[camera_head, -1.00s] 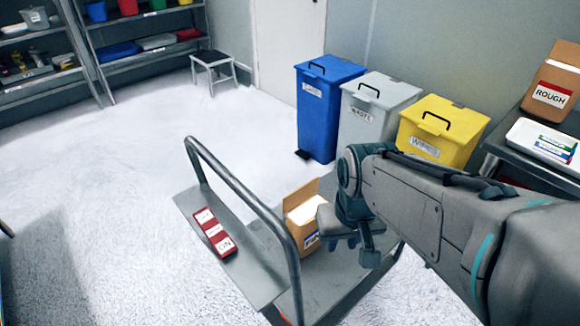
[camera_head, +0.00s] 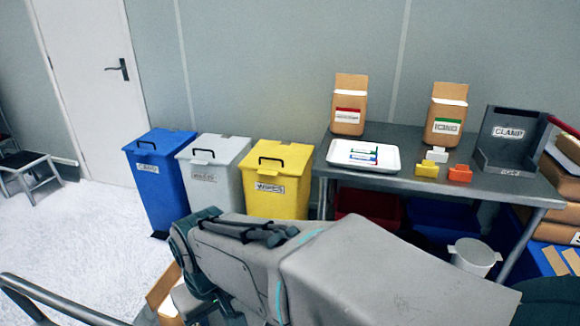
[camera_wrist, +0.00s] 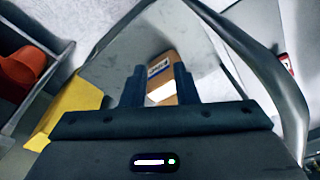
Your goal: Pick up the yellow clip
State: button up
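The yellow clip (camera_head: 427,169) sits on the grey metal table (camera_head: 400,184), at its front edge right of the white tray. A white clip (camera_head: 437,154) stands just behind it and an orange clip (camera_head: 460,173) stands to its right. My gripper (camera_wrist: 158,75) is open in the wrist view, its two dark fingers apart. It points down over the trolley, with an open cardboard box (camera_wrist: 163,75) showing beyond the fingers. The clip is not in the wrist view, and my gripper is far left of and nearer than it.
A white tray (camera_head: 364,155), two cardboard packets (camera_head: 349,105) and a grey clamp holder (camera_head: 505,140) are on the table. Blue, grey and yellow (camera_head: 275,185) bins stand to its left. The trolley's rail (camera_head: 50,305) is close to my arm at lower left.

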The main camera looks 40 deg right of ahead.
aim_at(427, 169)
jog(key=u, duration=0.05)
jog(key=k, duration=0.85)
jog(key=z, duration=2.15)
jog(key=i, duration=1.1)
jog(key=u, duration=0.5)
jog(key=i, duration=0.95)
jog(key=u, duration=0.75)
